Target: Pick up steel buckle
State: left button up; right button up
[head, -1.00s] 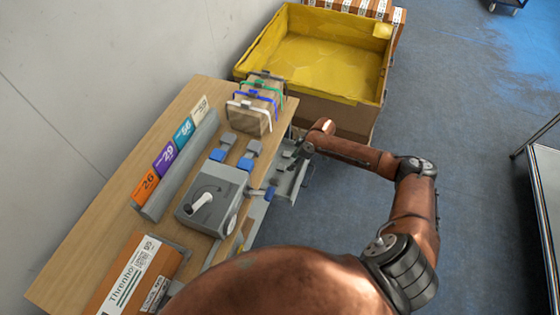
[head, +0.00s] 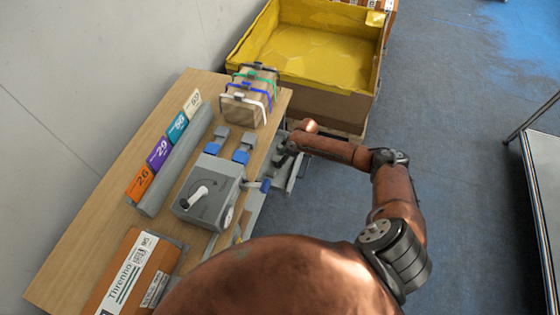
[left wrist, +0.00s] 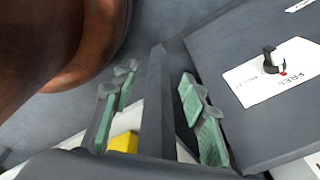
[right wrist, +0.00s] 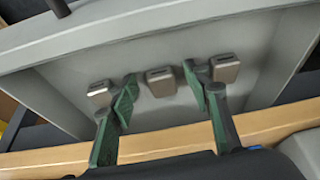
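Three small steel buckles show in the right wrist view, in a row along a grey tray: one at left (right wrist: 99,93), one in the middle (right wrist: 161,81) and one at right (right wrist: 225,68). My right gripper (right wrist: 158,88) is open, its green-padded fingers apart. The middle buckle appears between the fingertips; I cannot tell whether they touch it. In the head view my right gripper (head: 288,149) is at the grey tray beside the table's right edge. My left gripper (left wrist: 158,100) shows in the left wrist view, fingers apart, with a dark grey bar between them in the picture.
The wooden table (head: 80,238) holds a grey crank box (head: 209,196), numbered cards (head: 159,152), banded brown parcels (head: 246,105) and a labelled brown box (head: 112,262). A yellow-lined bin (head: 312,62) stands beyond. The floor at right (head: 470,150) is open.

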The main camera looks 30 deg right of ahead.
jog(key=c, duration=1.1)
pick_arm(q)
jog(key=shift+s, duration=1)
pick_arm(e)
grip_shut()
pick_arm(q)
jog(key=shift+w, duration=0.15)
pick_arm(e)
jog(key=shift+r, duration=0.15)
